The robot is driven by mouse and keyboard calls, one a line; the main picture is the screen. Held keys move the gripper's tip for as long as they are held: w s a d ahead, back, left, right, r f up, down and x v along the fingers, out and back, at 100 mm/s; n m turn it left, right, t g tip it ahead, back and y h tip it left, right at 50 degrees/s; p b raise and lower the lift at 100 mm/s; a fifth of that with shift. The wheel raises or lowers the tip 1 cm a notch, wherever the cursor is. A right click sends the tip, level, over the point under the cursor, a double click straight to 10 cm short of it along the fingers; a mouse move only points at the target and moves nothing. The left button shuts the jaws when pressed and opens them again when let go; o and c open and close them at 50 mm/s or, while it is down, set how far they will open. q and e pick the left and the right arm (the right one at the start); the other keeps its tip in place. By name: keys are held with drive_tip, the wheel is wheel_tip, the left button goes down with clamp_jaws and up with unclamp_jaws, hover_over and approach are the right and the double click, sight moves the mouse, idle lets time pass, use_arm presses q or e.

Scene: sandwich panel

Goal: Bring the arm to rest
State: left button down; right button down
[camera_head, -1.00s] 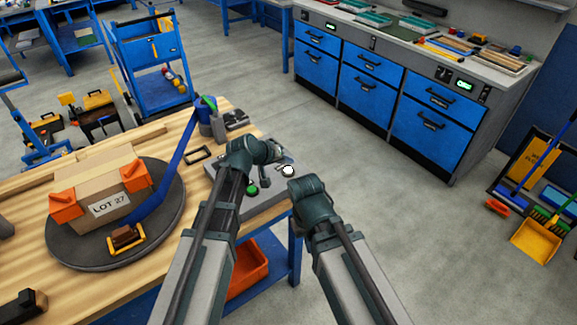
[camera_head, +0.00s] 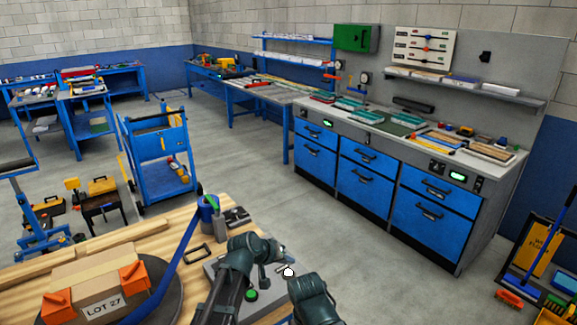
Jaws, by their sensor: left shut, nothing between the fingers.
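My left arm (camera_head: 238,272) reaches in from the bottom over the grey panel (camera_head: 215,272) at the wooden table's right end. My left gripper (camera_head: 284,260) is small and partly hidden by its own wrist; it is shut and empty. A green button (camera_head: 252,295) on the panel lies below the left wrist. A small white round thing (camera_head: 288,271) shows beside the left gripper; I cannot tell if they touch. My right arm's wrist (camera_head: 315,298) is at the bottom, right of the panel. The right gripper is not visible.
A carton marked LOT 27 (camera_head: 95,285) with orange corner pieces sits on a dark round turntable (camera_head: 168,308). A blue strap (camera_head: 172,262) and a blue-grey canister (camera_head: 208,215) stand left of my left arm. Blue cabinets (camera_head: 365,180) line the back right, with open floor between.

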use_arm(q)
drive_tip(key=s+a+f+m+g+y, duration=0.1)
drive_tip(key=s+a+f+g+y, duration=0.1)
drive_tip(key=s, duration=0.6)
drive_tip(key=s+a+f+m+g+y, duration=0.1)
drive_tip(key=s+a+f+g+y, duration=0.1)
drive_tip(key=s, duration=0.6)
drive_tip(key=s+a+f+m+g+y, duration=0.1)
drive_tip(key=s+m+g+y, duration=0.1)
drive_tip(key=s, duration=0.6)
drive_tip(key=shift+s+a+f+g+y, duration=0.15)
drive_tip(key=shift+a+f+g+y, duration=0.2)
drive_tip(key=shift+y, duration=0.35)
